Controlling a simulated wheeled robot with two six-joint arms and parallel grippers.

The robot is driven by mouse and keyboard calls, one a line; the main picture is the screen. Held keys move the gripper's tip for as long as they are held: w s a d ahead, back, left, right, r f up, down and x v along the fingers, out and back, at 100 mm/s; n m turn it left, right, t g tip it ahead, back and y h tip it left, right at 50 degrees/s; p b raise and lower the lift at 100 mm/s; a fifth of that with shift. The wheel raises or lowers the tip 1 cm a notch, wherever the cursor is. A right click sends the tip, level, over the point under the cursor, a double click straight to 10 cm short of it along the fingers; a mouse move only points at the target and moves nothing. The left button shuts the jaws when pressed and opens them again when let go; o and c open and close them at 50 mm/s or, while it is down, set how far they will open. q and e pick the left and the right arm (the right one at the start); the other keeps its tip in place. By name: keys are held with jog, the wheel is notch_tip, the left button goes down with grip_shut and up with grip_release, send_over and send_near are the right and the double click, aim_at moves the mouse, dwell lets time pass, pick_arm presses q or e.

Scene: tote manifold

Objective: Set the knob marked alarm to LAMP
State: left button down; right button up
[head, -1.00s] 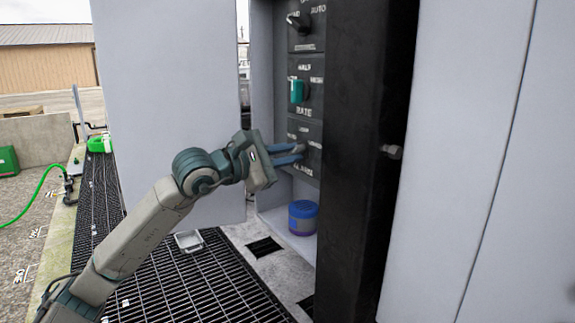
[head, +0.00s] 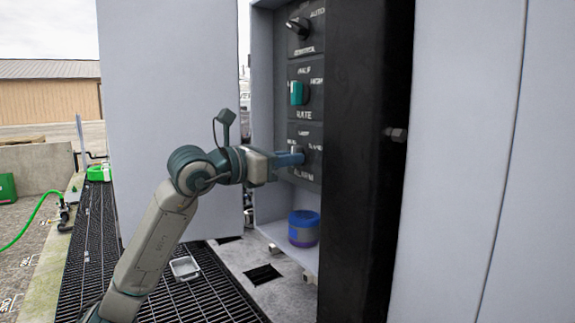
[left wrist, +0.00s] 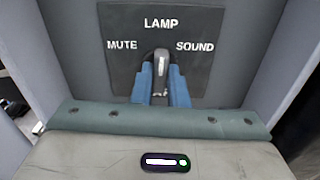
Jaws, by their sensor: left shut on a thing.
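The alarm panel (head: 312,170) is the lowest of the three dark panels in the cabinet, with ALARM lettered below its knob. In the left wrist view its plate (left wrist: 120,75) reads MUTE at left, LAMP at top and SOUND at right. The alarm knob (left wrist: 161,65) is a grey and black lever, and its visible end points up toward LAMP. My left gripper (head: 300,157) is shut on this knob, with a blue finger on each side of it in the left wrist view (left wrist: 161,88). The fingers hide the knob's lower part. My right gripper is not in view.
Above are a RATE panel with a teal knob (head: 298,93) and a top panel with a black knob (head: 299,27). A black post (head: 365,170) borders the opening at right; an open grey door (head: 170,100) stands at left.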

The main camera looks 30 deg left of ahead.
pick_arm(q)
jog(key=shift+n, duration=0.4)
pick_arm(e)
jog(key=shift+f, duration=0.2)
